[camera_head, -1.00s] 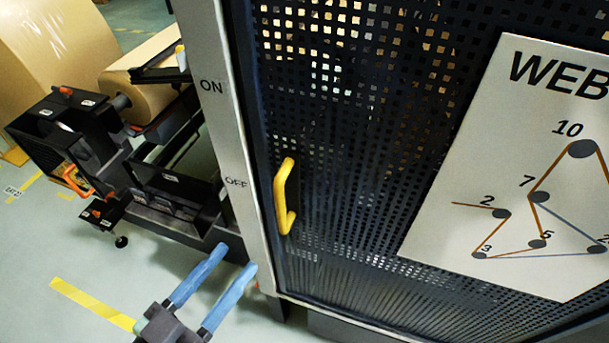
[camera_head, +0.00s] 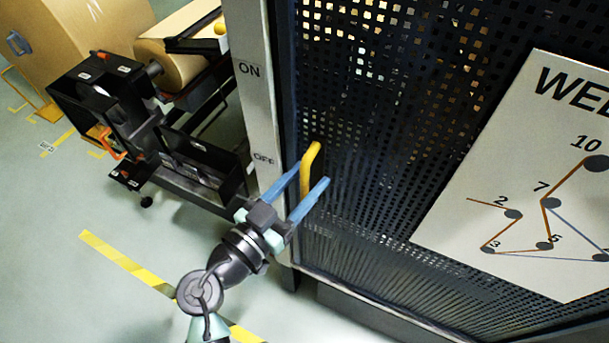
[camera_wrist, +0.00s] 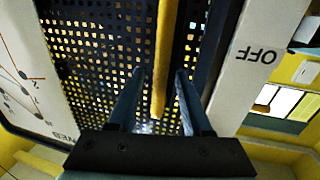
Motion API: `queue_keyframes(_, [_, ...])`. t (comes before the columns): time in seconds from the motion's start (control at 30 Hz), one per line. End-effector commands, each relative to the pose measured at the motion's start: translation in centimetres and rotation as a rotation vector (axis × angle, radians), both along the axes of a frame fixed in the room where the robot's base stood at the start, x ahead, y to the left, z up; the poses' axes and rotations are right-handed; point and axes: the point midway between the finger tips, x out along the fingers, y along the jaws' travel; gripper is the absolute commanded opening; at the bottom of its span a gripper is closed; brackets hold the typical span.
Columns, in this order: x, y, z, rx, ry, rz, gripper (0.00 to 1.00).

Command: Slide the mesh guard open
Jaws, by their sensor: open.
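The mesh guard (camera_head: 400,130) is a dark perforated panel in a dark frame, upright beside a pale post marked ON and OFF. Its yellow handle (camera_head: 309,171) stands upright near the panel's left edge in the head view. My gripper (camera_head: 312,178) is open at the handle, with one blue finger to each side of it in the picture. In the wrist view the handle (camera_wrist: 165,55) runs down between the two open fingers (camera_wrist: 158,90), with a gap on each side. The fingers hide part of the handle in the head view.
The post (camera_head: 255,90) stands just left of the guard. A white WEB diagram sign (camera_head: 470,215) is on the mesh at the right. A kraft roll (camera_head: 180,50) and black machine parts (camera_head: 200,165) are at the left. Floor is open at lower left.

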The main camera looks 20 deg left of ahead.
Motion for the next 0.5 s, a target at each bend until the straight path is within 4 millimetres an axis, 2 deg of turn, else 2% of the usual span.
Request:
queue_keyframes(0.27, [0.11, -0.05, -0.04, 0.000, 0.000, 0.000, 0.48])
queue_keyframes(0.5, [0.09, -0.03, -0.03, 0.000, 0.000, 0.000, 0.05])
